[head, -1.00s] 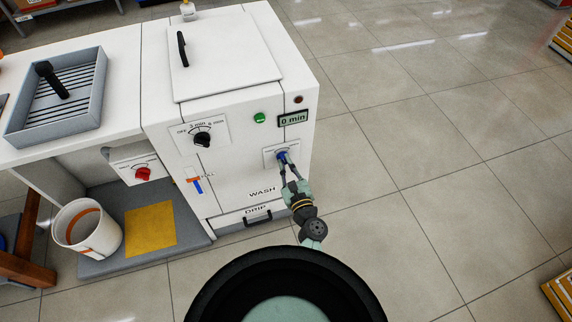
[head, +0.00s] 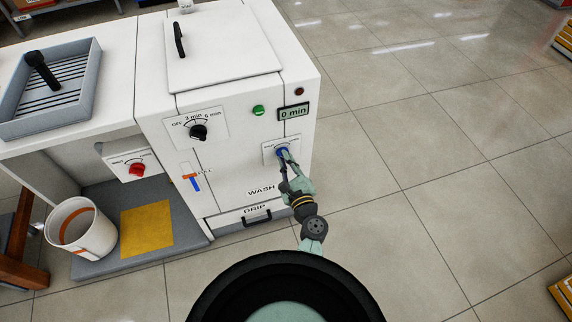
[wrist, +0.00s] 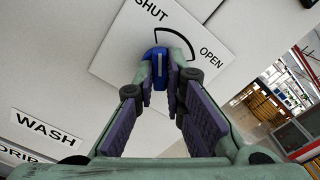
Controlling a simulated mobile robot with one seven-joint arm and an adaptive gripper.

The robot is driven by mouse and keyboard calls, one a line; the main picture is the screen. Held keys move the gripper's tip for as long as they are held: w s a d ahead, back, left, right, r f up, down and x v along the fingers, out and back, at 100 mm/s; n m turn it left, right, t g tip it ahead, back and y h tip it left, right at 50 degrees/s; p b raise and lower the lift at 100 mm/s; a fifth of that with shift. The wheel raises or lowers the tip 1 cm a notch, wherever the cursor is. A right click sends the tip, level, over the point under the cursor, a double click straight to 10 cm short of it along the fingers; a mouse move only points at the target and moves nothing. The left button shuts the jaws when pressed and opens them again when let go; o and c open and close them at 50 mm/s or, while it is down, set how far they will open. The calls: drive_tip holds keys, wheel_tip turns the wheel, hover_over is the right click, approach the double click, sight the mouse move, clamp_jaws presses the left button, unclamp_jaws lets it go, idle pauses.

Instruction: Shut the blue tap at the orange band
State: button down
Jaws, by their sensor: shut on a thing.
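The blue tap (head: 282,152) is on a white plate on the front of the white wash machine (head: 230,150). My gripper (head: 284,156) is shut on the tap. In the wrist view both fingers (wrist: 160,78) press the sides of the tap (wrist: 159,66). Its white mark points roughly up in that picture, nearer SHUT than OPEN; the exact angle is hard to tell. The level gauge (head: 195,184) on the machine front has an orange band (head: 189,176) beside the word FULL. Its blue column appears to reach about up to the band.
A black knob (head: 198,132), a green button (head: 258,110) and a "0 min" display (head: 293,112) are on the machine front.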

drive_tip(key=shift+n+b, duration=0.55)
drive_tip(key=shift+n, duration=0.25)
drive_tip(key=c, duration=1.7)
unclamp_jaws()
drive_tip(key=shift+o, duration=0.2)
wheel_tip(320, 180, up, 10)
drive_tip(key=shift+r, duration=0.1)
